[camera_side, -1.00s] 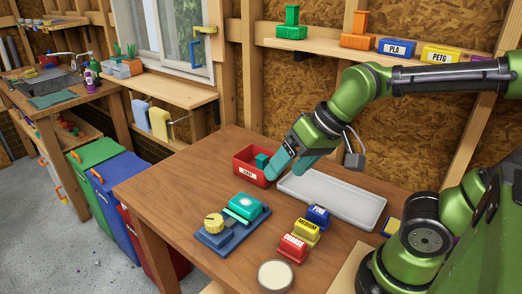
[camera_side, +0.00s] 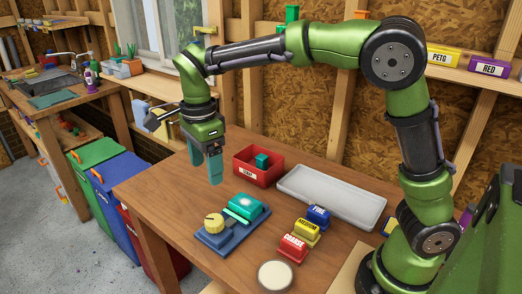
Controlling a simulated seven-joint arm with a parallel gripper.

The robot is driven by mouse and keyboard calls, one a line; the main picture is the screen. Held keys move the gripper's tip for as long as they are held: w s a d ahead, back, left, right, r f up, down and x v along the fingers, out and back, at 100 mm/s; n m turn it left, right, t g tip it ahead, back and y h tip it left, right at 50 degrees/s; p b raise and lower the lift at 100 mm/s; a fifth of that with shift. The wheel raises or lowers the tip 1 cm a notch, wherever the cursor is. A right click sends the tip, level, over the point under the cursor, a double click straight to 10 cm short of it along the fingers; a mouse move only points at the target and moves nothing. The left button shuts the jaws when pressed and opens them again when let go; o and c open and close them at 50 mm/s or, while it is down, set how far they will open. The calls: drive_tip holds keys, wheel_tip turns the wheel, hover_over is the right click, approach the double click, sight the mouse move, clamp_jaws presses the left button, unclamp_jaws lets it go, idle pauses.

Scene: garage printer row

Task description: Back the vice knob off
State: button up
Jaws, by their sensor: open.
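The vice (camera_side: 217,238) sits near the front left of the wooden table, with a blue base. Its round yellow knob (camera_side: 213,222) is at its left end. A teal block with a pale round spot (camera_side: 244,205) sits at the vice's right end. My gripper (camera_side: 206,171) has teal fingers pointing down. It is open and empty, in the air above and behind the vice, left of the red bin. It does not touch the knob.
A red bin (camera_side: 246,173) holds a teal piece (camera_side: 262,161). A grey tray (camera_side: 355,212) lies to its right. Blue (camera_side: 317,216), yellow (camera_side: 306,232) and red (camera_side: 292,248) labelled blocks stand in a row. A round pale disc (camera_side: 275,276) is at the front.

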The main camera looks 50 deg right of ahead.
sight(213, 219)
wheel_tip(213, 219, down, 16)
idle(0.4)
drive_tip(key=c, duration=1)
